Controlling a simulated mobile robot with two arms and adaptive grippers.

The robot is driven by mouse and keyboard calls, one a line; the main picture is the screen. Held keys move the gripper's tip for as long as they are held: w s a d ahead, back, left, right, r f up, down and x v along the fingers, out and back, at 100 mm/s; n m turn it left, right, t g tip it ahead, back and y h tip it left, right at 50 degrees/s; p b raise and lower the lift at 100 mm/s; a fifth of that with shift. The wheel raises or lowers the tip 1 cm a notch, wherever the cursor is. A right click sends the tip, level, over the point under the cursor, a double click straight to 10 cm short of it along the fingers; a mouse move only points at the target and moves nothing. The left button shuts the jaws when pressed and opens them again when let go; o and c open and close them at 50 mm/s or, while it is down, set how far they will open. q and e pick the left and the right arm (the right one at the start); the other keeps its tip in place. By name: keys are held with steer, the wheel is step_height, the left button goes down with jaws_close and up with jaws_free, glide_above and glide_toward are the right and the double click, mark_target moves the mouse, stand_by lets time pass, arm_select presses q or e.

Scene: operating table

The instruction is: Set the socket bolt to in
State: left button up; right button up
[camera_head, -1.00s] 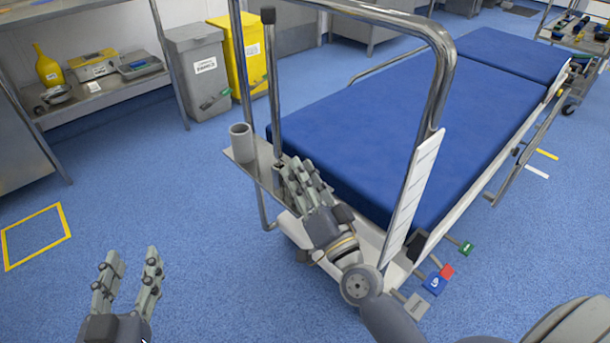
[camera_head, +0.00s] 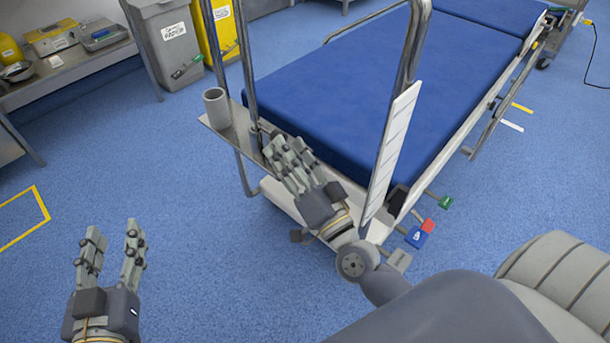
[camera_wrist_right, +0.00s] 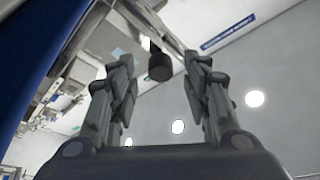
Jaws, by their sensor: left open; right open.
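I cannot make out the socket bolt for certain. An upright metal pole (camera_head: 247,65) rises beside a small metal shelf (camera_head: 222,138) at the end of the blue bed (camera_head: 330,90). The pole's foot is partly behind my right fingers. My right gripper (camera_head: 284,146) is open beside the shelf, close to the pole's foot; contact cannot be told. In the right wrist view, a dark cylindrical knob (camera_wrist_right: 160,66) shows beyond the open fingers (camera_wrist_right: 158,88), with nothing held. My left gripper (camera_head: 112,238) is open and empty over the floor at lower left.
A grey cup (camera_head: 216,108) stands on the shelf. The tall metal frame (camera_head: 412,45) and a white panel (camera_head: 391,155) stand close to my right arm. Coloured pedals (camera_head: 417,237) stick out low. A grey bin (camera_head: 170,45) is behind. Blue floor lies clear at left.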

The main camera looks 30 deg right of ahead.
steer(key=v, duration=0.7)
steer(key=shift+s, duration=0.25)
steer(key=shift+f, duration=0.1)
